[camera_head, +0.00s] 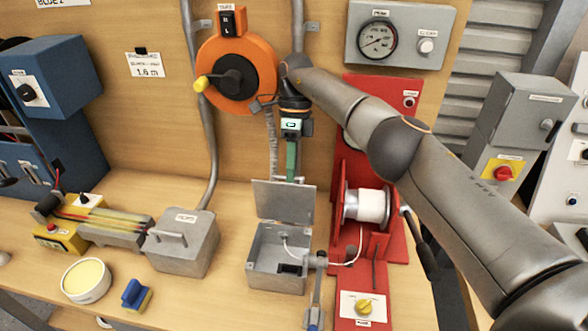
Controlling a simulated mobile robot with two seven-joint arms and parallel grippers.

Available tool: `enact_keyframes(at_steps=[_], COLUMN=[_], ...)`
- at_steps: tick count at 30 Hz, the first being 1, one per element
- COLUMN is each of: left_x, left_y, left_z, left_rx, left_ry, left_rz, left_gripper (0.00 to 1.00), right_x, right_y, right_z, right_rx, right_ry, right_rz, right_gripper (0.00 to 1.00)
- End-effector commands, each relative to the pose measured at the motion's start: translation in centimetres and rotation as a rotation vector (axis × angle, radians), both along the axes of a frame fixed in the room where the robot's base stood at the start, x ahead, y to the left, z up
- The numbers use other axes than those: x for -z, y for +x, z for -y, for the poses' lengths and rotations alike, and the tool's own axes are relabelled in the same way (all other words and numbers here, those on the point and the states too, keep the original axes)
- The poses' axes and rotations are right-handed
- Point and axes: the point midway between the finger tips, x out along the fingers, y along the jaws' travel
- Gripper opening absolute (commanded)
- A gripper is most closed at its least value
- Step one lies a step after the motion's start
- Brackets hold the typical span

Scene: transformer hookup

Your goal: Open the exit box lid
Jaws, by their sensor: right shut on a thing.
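The exit box (262,274) is a small grey metal box on the bench, left of the red stand. Its lid (284,204) stands up at the back, and the inside of the box shows, with a white fitting and a dark block in it. My right gripper (293,178) reaches down from above, with a green part between its body and the lid. Its tips are at the lid's upper edge and it is shut on the lid; the exact contact is small and partly hidden. My left gripper is not in view.
A red stand with a white spool (367,207) is close on the right. A closed grey box with a handle (182,246) is on the left. An orange reel (236,75) hangs behind. A round tin (86,280) and blue block (136,294) lie front left.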

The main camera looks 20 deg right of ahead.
Motion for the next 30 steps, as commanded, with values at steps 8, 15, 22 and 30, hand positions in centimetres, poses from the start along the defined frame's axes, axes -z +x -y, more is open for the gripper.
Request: enact_keyframes(at_steps=[8,15,22,30], left_x=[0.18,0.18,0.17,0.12], left_y=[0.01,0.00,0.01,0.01], left_z=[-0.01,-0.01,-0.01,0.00], left_rx=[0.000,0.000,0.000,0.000], left_ry=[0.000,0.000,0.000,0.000], left_rz=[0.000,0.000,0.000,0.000], left_gripper=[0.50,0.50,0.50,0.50], right_x=[0.77,0.75,0.65,0.40], right_y=[-0.26,-0.25,-0.21,-0.12], right_z=[-0.01,-0.02,-0.05,-0.11], right_rx=[0.001,0.001,0.001,0.001], right_ry=[-0.001,0.000,0.001,0.004], right_rz=[-0.023,-0.022,-0.020,-0.015], right_gripper=[0.00,0.00,0.27,0.45])
